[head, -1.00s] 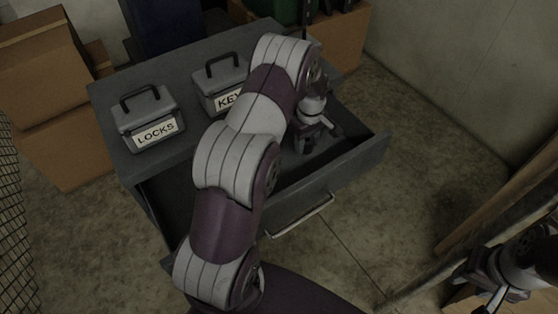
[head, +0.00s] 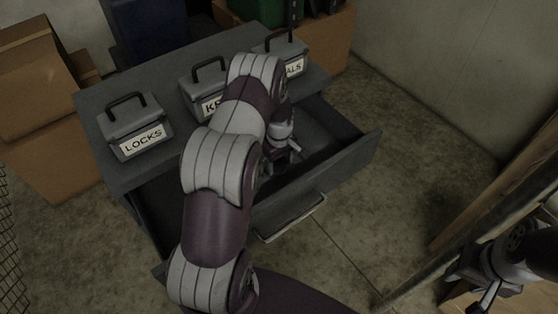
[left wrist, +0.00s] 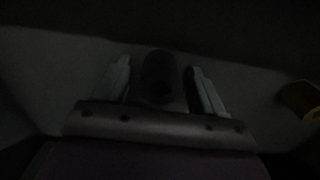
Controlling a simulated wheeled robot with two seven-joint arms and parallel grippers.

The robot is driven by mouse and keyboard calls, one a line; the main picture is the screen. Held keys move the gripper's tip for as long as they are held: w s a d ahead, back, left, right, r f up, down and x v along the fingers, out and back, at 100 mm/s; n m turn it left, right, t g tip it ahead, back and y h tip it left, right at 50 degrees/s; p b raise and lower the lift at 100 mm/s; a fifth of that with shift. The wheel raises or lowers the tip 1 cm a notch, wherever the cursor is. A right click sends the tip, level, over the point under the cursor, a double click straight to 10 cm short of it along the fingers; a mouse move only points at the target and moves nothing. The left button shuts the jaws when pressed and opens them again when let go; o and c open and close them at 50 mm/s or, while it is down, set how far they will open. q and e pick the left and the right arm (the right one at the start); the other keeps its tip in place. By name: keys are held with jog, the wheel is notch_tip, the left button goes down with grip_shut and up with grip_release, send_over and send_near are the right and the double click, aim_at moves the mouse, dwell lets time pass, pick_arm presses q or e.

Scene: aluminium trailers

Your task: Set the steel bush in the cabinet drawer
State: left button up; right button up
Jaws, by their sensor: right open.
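The grey cabinet drawer (head: 345,158) is pulled open in the head view. My left gripper (head: 287,158) reaches down inside it, partly hidden by my own arm. In the dark left wrist view, the left gripper's fingers (left wrist: 160,75) stand apart with a visible gap on each side of a dark, rounded piece (left wrist: 160,80). This piece looks like the steel bush, but it is too dark to be sure. Whether it rests on the drawer floor is unclear. My right gripper (head: 487,298) is open and empty at the lower right, away from the cabinet.
Boxes labelled LOCKS (head: 137,128), one partly hidden (head: 205,90), and one ending in ALS (head: 287,55) stand on the cabinet top (head: 165,85). A yellow item (left wrist: 302,98) shows at the right in the wrist view. Cardboard boxes (head: 45,130) stand left; floor in front is clear.

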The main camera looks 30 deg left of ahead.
aim_at(281, 161)
pick_arm(q)
jog(key=shift+r, duration=0.1)
jog(key=shift+r, duration=0.4)
notch_tip(281, 161, up, 12)
jog(key=p, duration=0.2)
jog(key=s+d+r+m, duration=0.2)
jog(key=s+d+m, duration=0.1)
jog(key=s+d+r+m, duration=0.3)
jog(key=d, duration=0.1)
jog(key=s+d+r+m+t, duration=0.1)
jog(key=s+d+r+m, duration=0.1)
jog(key=s+d+m, duration=0.1)
jog(key=shift+s+d+r, duration=0.3)
jog(key=shift+s+d, duration=0.2)
jog(key=s+d+r+m, duration=0.1)
jog(key=s+d+m, duration=0.2)
jog(key=s+m, duration=0.2)
jog(key=shift+s, duration=1.25)
